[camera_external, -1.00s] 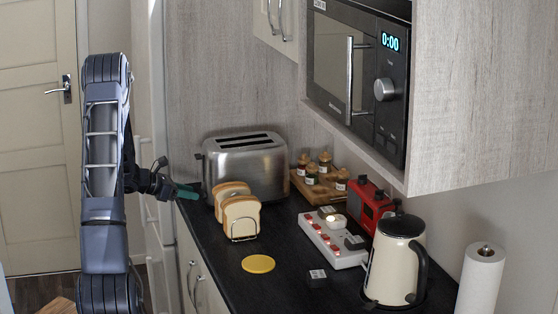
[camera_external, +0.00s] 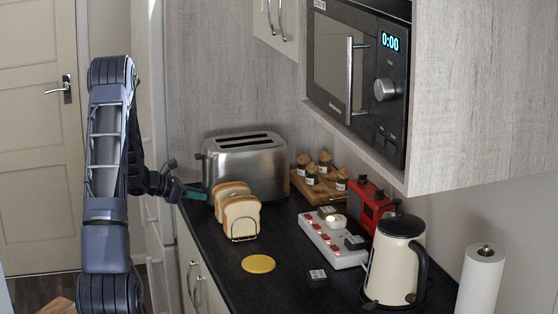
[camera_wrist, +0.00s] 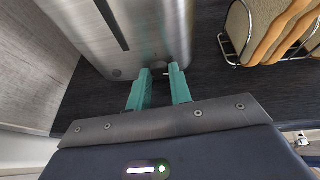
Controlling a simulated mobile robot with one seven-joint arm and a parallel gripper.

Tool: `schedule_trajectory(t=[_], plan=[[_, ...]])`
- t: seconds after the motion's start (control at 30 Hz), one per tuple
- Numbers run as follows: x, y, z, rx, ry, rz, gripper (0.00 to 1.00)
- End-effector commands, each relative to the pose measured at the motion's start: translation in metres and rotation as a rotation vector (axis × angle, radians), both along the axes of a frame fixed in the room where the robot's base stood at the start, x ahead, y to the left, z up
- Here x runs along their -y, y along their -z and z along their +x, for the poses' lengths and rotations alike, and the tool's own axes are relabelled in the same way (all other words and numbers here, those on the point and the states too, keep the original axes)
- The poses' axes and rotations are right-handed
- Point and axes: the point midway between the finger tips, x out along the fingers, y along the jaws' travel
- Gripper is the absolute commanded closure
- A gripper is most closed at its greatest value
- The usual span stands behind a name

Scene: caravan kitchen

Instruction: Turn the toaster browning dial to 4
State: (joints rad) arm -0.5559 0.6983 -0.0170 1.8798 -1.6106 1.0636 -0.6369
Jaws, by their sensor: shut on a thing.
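The silver toaster (camera_external: 250,170) stands at the back left of the counter, and its brushed metal body fills the upper middle of the wrist view (camera_wrist: 150,30). My gripper (camera_external: 203,192) reaches it from the left, low at its left end. In the wrist view, the green fingers (camera_wrist: 160,72) are shut at the lower edge of the toaster's end, around the browning dial. The dial is mostly hidden between the fingertips, and its number cannot be read. A small round detail shows on the toaster to the left of the fingers.
A wire rack with bread slices (camera_external: 241,216) stands close in front of the toaster, right of my fingers in the wrist view (camera_wrist: 240,32). A spice board (camera_external: 312,188), power strip (camera_external: 330,240), red device (camera_external: 369,203) and kettle (camera_external: 397,262) stand farther right. A yellow disc (camera_external: 258,264) lies in front.

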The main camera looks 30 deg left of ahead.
Motion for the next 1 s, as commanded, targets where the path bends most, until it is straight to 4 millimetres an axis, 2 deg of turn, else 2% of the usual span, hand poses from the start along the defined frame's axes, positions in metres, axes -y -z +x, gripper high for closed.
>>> schedule_trajectory(t=[0.37,1.0], plan=[[0.0003,0.0005,-0.0017,0.09,-0.003,0.09,1.0],[0.0035,0.0041,-0.0051,0.452,-0.002,0.453,1.0]])
